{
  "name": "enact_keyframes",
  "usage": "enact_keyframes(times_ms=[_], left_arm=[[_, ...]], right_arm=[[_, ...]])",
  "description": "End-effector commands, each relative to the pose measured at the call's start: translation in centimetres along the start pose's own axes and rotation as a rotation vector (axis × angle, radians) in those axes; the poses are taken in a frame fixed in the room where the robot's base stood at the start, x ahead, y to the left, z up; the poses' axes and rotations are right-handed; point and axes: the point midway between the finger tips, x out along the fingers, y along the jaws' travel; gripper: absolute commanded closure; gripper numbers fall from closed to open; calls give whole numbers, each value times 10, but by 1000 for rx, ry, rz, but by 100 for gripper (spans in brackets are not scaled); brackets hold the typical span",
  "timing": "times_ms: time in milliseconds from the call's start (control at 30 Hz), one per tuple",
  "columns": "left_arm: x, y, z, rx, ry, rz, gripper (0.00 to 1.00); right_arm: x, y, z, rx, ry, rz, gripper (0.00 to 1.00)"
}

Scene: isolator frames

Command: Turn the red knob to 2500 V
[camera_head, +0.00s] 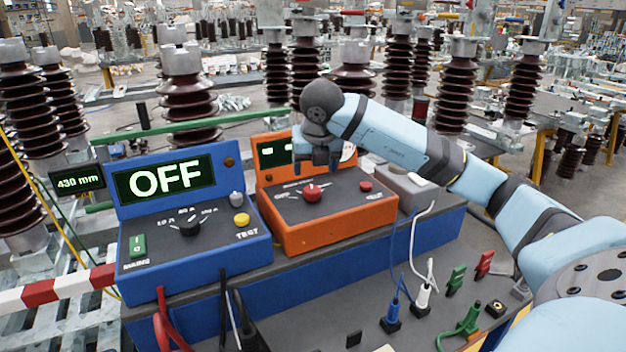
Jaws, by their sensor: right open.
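The red knob (312,193) sits in the middle of the dark sloped panel of an orange tester (335,232). The knob has a light pointer mark on top; the scale lettering around it is too small to read. The tester's display (274,153) is partly covered by my right gripper. My right gripper (322,172) is open and points down, just above and behind the knob in the picture, apart from it as far as I can tell. My right arm comes in from the right. My left gripper is not in view.
A blue tester (200,252) with an OFF display (165,179), black knob (189,226) and yellow button (241,219) stands left. A small red button (366,186) is right of the red knob. Cables and plugs (423,297) occupy the front shelf. Brown insulators stand behind.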

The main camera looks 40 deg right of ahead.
Motion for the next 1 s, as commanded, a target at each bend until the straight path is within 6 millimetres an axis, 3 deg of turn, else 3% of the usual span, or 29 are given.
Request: enact_keyframes(times_ms=[100,300,1000], left_arm=[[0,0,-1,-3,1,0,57],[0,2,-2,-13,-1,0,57],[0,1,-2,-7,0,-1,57]], right_arm=[[-26,0,1,0,-3,2,31],[-53,0,0,0,-1,1,31],[-59,0,0,0,1,0,31]])
